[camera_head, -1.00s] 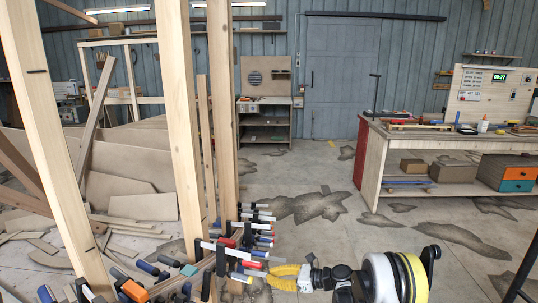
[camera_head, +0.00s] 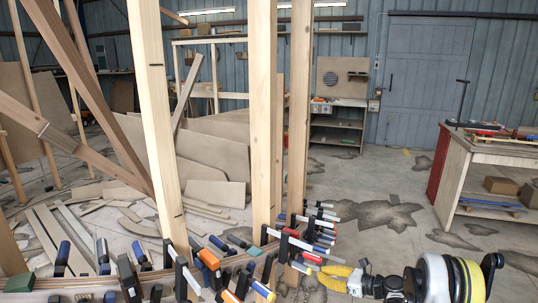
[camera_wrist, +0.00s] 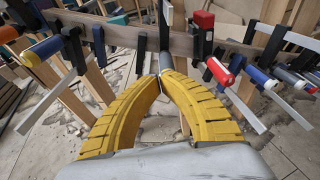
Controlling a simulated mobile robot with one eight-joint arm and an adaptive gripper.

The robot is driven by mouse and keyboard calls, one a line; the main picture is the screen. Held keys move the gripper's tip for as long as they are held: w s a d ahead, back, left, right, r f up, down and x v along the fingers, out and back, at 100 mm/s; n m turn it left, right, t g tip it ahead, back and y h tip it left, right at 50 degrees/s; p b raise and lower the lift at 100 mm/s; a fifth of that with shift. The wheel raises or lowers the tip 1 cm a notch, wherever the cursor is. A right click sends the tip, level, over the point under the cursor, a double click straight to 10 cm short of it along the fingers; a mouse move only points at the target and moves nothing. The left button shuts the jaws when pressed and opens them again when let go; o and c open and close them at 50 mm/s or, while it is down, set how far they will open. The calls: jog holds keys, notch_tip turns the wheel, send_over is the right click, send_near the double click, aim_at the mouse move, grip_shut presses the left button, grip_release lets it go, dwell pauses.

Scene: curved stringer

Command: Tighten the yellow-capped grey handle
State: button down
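My gripper (camera_wrist: 161,76) has two yellow ribbed fingers whose tips are drawn in together at the near end of a grey handle (camera_wrist: 165,60) in the wrist view. The handle points away from me towards the wooden rail. The fingertips cover its near end, so I cannot see a yellow cap apart from the yellow fingers. In the head view my gripper (camera_head: 324,274) is at the right end of the row of clamps, and the grey handle is too small to pick out there.
Several bar clamps with red, blue and orange handles crowd the wooden rail (camera_wrist: 130,36). Upright studs (camera_head: 262,120) stand behind the clamps.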

aim_at(301, 264)
jog(key=shift+r+x, duration=0.25)
jog(key=shift+x, duration=0.75)
jog(key=shift+r+x, duration=0.25)
jog(key=shift+x, duration=0.75)
jog(key=shift+a, duration=0.1)
jog(key=shift+w+f, duration=0.15)
jog(key=shift+f, duration=0.05)
jog(key=shift+w+d+r, duration=0.1)
jog(key=shift+w+d, duration=0.25)
jog(key=shift+w, duration=0.05)
jog(key=shift+w+d, duration=0.2)
jog(key=shift+w, duration=0.1)
jog(key=shift+w+d, duration=0.15)
jog(key=shift+w, duration=0.05)
